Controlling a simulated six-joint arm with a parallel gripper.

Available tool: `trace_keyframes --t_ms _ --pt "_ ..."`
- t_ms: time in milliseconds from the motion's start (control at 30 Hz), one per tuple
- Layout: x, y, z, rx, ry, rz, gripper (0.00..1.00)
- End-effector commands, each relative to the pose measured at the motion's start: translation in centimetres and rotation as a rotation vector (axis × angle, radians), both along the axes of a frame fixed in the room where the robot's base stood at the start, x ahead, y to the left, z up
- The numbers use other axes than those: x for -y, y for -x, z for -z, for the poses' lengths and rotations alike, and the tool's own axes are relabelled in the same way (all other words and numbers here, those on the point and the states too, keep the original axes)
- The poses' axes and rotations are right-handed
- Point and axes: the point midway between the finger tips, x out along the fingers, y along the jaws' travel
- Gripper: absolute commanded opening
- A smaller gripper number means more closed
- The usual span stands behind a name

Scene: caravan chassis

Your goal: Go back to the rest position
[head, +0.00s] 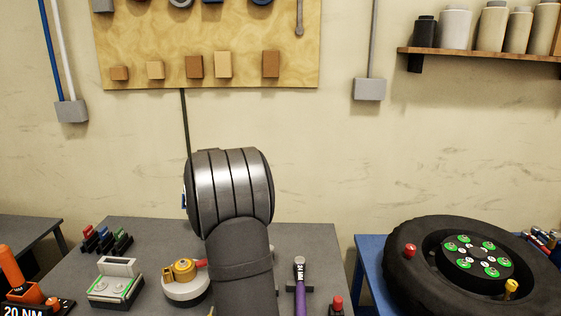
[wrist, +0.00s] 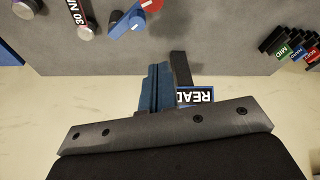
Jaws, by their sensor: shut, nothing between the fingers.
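My arm (head: 240,262) rises through the middle of the head view, and its wide grey joint stands in front of the wall above the bench. My gripper is hidden behind the arm there. In the wrist view my gripper (wrist: 155,88) shows as blue fingers closed together in front of a grey bolted bar, with nothing held between them. They appear clear of the grey bench top (wrist: 215,35). A dark post with a READ sign (wrist: 196,96) shows just beside the fingers; its distance from them is unclear.
The bench holds a white-and-yellow round fixture (head: 185,284), a grey-green block (head: 116,283), a purple-handled tool (head: 300,288) and coloured holders (head: 107,240). A tyre (head: 415,270) lies on the blue table at right. A shelf (head: 480,54) is on the wall.

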Motion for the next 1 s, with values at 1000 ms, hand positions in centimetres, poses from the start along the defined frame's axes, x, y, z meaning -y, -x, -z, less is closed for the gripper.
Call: trace_keyframes --t_ms 1000 --pt "0.1 0.5 9.4 0.000 0.000 0.000 0.00"
